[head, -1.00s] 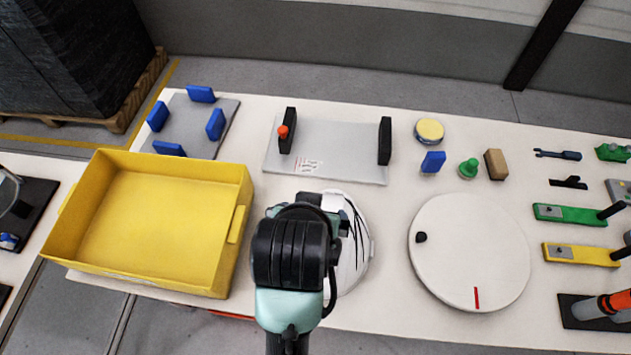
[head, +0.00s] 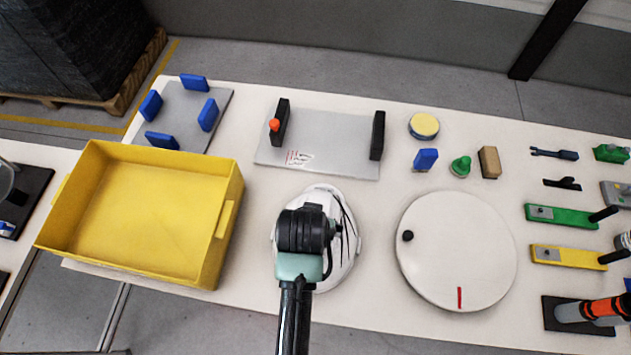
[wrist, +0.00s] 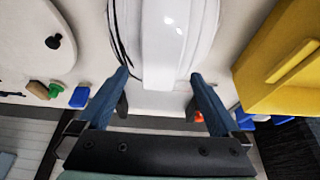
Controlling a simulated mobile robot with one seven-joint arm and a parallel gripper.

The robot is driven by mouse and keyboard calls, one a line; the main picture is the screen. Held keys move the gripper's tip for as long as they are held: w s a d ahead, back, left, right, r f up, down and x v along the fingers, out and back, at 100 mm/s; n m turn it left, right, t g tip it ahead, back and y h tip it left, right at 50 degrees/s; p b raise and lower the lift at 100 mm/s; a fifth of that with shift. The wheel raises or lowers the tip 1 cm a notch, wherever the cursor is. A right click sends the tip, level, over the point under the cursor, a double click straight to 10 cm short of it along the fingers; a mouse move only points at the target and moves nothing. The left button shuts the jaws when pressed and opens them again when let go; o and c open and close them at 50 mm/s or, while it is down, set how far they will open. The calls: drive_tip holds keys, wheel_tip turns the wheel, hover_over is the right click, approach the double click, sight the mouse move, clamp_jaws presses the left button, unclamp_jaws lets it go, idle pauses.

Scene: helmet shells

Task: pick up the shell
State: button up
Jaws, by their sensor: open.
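The white helmet shell (head: 345,243) with dark stripes sits on the white table between the yellow bin and the round disc. My arm hides much of it in the head view. In the wrist view the shell (wrist: 168,40) fills the top middle. My gripper (wrist: 158,80) is open there, with its two blue fingers apart near the shell's lower left and lower right edges. The shell shows beyond and between the fingertips. I cannot tell whether either finger touches it. The fingers are hidden in the head view.
A yellow bin (head: 230,215) stands close on the left. A white round disc (head: 455,285) lies to the right. A grey plate (head: 330,140) with black uprights lies behind the shell. Blue blocks, small parts and tools lie further back and right. Bare table shows around the shell.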

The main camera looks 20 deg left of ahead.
drive_tip(key=shift+x, duration=1.3)
clamp_jaws()
